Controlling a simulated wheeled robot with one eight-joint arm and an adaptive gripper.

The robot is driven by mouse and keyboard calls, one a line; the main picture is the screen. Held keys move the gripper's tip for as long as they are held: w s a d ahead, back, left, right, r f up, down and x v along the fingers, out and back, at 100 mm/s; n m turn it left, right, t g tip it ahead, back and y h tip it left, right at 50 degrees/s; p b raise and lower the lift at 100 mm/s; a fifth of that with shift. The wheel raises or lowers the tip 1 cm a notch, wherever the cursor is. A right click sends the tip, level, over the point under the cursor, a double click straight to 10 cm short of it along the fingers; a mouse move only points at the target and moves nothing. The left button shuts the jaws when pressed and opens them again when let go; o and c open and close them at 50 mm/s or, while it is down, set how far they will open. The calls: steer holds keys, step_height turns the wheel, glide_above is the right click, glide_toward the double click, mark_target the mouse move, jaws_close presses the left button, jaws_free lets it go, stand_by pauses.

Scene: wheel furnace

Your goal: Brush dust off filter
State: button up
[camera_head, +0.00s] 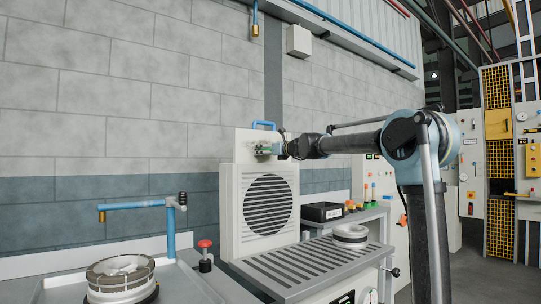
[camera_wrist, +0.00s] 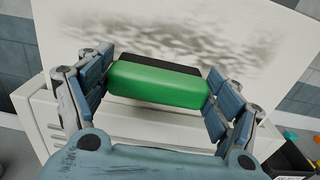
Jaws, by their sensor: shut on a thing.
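A white filter panel (camera_head: 247,142) with a blue handle on top stands above a round black grille on the white machine. In the wrist view the panel (camera_wrist: 75,25) carries a wide, dark grey smear of dust (camera_wrist: 180,38) across its face. My gripper (camera_head: 268,149) is at the panel's upper part. In the wrist view my gripper (camera_wrist: 160,88) is shut on a green brush block (camera_wrist: 158,86) with a black strip on the side facing the panel. The brush is at the lower edge of the dust; I cannot tell whether it touches the panel.
A slatted bench (camera_head: 300,262) with a round metal wheel (camera_head: 350,232) stands at the front right. A black bin (camera_head: 322,211) is behind it. At the left are another wheel (camera_head: 121,273), a blue pipe (camera_head: 135,204) and a red button (camera_head: 205,244).

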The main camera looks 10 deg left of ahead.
mark_target(252, 144)
steer(key=shift+s+a, duration=1.6)
steer(key=shift+s, duration=0.25)
steer(key=shift+s+a, duration=1.6)
steer(key=shift+s, duration=0.2)
steer(key=shift+d+r, duration=0.1)
steer(key=shift+r, duration=1.4)
steer(key=shift+c, duration=0.5)
steer(key=shift+w+d, duration=0.55)
steer(key=shift+w, duration=0.2)
steer(key=shift+w+d, duration=0.55)
steer(key=shift+w, duration=0.15)
